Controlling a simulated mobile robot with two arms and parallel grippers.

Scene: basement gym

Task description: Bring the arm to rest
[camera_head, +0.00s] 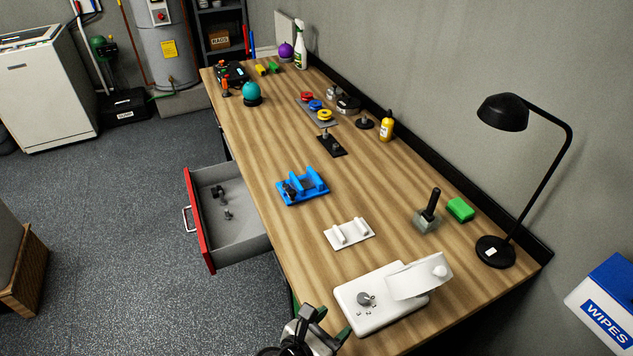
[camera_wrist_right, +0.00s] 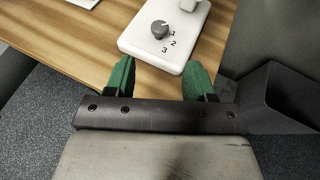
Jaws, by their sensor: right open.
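My right gripper (camera_head: 332,324) is at the bottom of the head view, at the near edge of the wooden table (camera_head: 300,240). In the right wrist view its two green fingers (camera_wrist_right: 158,78) stand wide apart with nothing between them. The white device with a grey knob (camera_head: 348,294) stands on the table just beyond the fingers. It also shows in the right wrist view (camera_wrist_right: 140,38), with the numbers 1, 2 and 3 beside the knob. My left gripper is in neither view.
A red-fronted drawer (camera_head: 200,225) stands open at the table's left side, holding small dark parts. A white bracket (camera_head: 349,234), a blue holder (camera_head: 303,187) and a black lamp (camera_head: 494,252) stand on the table. Open floor (camera_head: 120,240) lies left of the drawer.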

